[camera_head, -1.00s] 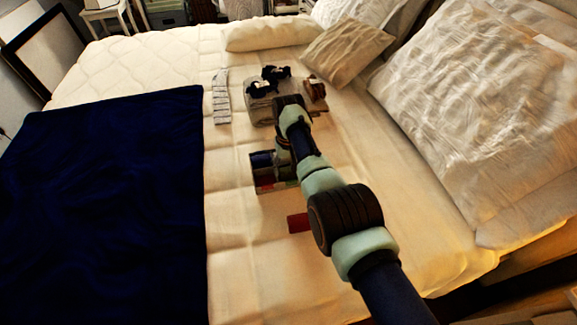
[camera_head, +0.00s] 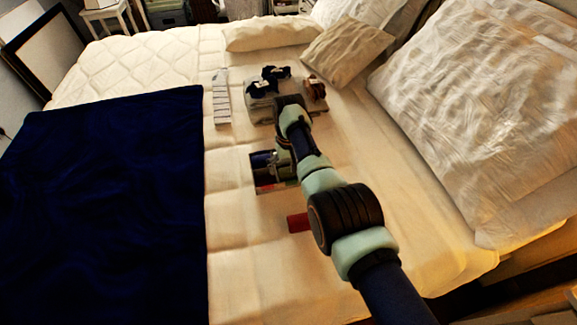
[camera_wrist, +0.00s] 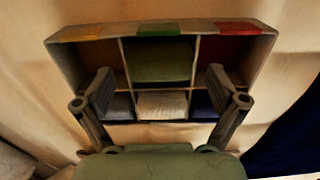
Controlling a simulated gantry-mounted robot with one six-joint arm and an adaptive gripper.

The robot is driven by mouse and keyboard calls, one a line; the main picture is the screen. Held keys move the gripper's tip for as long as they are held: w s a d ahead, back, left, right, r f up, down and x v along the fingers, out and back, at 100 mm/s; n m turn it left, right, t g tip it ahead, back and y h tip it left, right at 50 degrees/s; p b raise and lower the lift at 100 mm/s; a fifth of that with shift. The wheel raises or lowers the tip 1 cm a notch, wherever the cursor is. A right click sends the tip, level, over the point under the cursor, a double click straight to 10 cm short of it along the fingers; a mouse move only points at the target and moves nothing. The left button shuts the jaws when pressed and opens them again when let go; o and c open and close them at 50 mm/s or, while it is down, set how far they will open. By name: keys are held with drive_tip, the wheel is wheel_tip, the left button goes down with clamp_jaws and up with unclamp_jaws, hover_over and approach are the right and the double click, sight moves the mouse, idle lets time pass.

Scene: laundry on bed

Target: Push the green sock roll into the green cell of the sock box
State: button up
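The sock box (camera_wrist: 75,60) fills the upper wrist view, with orange, green and red rim labels over its far row of cells. The green sock roll (camera_wrist: 160,62) lies in the middle cell under the green label (camera_wrist: 158,29); how deep it sits I cannot tell. My gripper (camera_wrist: 160,82) is open, its fingers apart on either side of that cell, with nothing between the tips. In the head view my gripper (camera_head: 277,162) is at the sock box (camera_head: 268,190), and my arm hides the box's right side.
Grey, white (camera_wrist: 162,104) and navy rolls fill the near cells. A red roll (camera_head: 298,222) lies on the bed beside my arm. Dark items (camera_head: 268,80) sit on folded cloth behind, near a brown roll (camera_head: 315,88). A navy blanket (camera_head: 110,200) covers the left side.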

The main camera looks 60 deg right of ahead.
wheel_tip(320, 180, up, 12)
idle(0.6)
idle(0.8)
